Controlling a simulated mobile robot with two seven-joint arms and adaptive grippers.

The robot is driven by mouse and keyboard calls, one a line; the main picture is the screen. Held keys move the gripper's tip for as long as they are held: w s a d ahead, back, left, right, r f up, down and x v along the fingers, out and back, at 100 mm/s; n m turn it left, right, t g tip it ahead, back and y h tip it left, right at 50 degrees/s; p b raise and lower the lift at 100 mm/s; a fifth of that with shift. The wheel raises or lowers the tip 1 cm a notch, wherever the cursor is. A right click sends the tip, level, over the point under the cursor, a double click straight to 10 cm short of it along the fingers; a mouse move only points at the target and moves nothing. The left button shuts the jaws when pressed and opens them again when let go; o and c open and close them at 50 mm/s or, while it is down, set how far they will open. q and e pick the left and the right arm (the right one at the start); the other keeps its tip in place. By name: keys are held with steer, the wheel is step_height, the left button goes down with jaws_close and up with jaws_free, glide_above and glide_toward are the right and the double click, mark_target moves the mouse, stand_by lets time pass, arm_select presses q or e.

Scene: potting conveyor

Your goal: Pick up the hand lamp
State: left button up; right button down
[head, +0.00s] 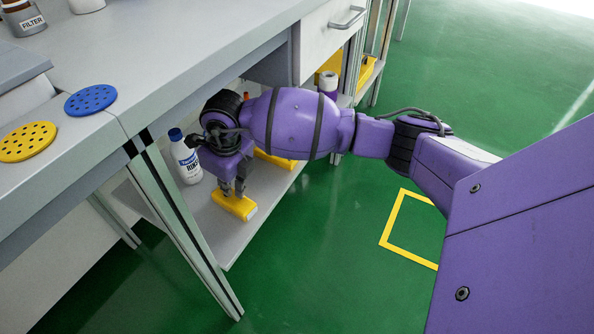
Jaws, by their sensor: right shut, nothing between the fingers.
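A yellow block-like item with a pale end (234,206), which looks like the hand lamp, lies on the low shelf under the bench. My right gripper (233,190) points down directly over it, its fingertips at or just above its top. The gripper is shut with nothing between its fingers. I cannot tell whether the fingertips touch the item. My right arm reaches in from the right and hides part of the shelf. My left gripper is not in view.
A white bottle with a blue cap (185,158) stands on the low shelf (223,243), left of the gripper. Another yellow item (275,161) lies partly behind my arm. The bench top (180,40) overhangs, with a leg (185,225) nearby. Green floor lies open to the right.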

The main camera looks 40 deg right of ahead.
mark_target(252, 205)
steer(key=s+p, duration=0.1)
steer(key=s, duration=0.1)
steer(key=s+d+p, duration=0.1)
steer(key=s+p, duration=0.1)
steer(key=s+d+p, duration=0.1)
steer(key=shift+s+r, duration=0.2)
steer(key=shift+s, duration=0.2)
steer(key=shift+s+d+p, duration=0.15)
steer(key=shift+s+p, duration=0.15)
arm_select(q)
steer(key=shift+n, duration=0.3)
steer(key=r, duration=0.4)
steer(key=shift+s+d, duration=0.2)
arm_select(e)
steer(key=shift+s+f, duration=0.1)
steer(key=shift+f, duration=0.15)
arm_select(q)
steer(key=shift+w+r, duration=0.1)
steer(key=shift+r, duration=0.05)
arm_select(e)
steer(key=shift+r, duration=0.1)
steer(key=shift+r+p, duration=0.6)
steer(key=shift+r, duration=0.1)
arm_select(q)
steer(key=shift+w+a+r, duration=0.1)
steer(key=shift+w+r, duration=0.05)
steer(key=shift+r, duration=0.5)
arm_select(e)
steer(key=shift+d+f, duration=0.1)
